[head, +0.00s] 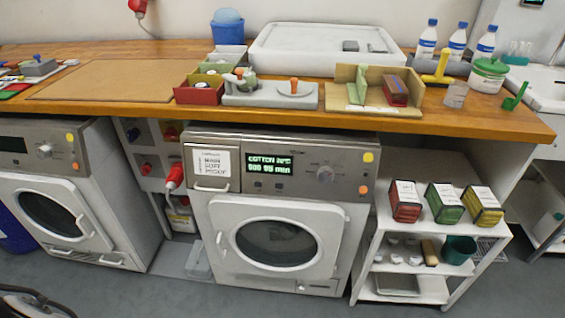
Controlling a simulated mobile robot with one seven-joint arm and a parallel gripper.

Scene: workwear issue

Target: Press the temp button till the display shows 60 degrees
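The middle washing machine (276,205) stands under the wooden counter with its round door shut. Its lit display (270,164) shows green text in two lines: the first reads "COTTON" and a temperature too small to read surely, perhaps 30°C; the second ends in "min". A round dial (325,174) sits right of the display. A yellow button (368,157) and an orange button (363,189) are at the panel's right edge. I cannot read which control is the temp button. My gripper is not in view.
A second washer (55,195) with similar yellow and orange buttons stands left. A white shelf trolley (420,235) with several boxes stands close on the right. The wooden counter (300,118) overhangs the panel. The floor in front is partly clear; a dark curved object (35,300) shows bottom left.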

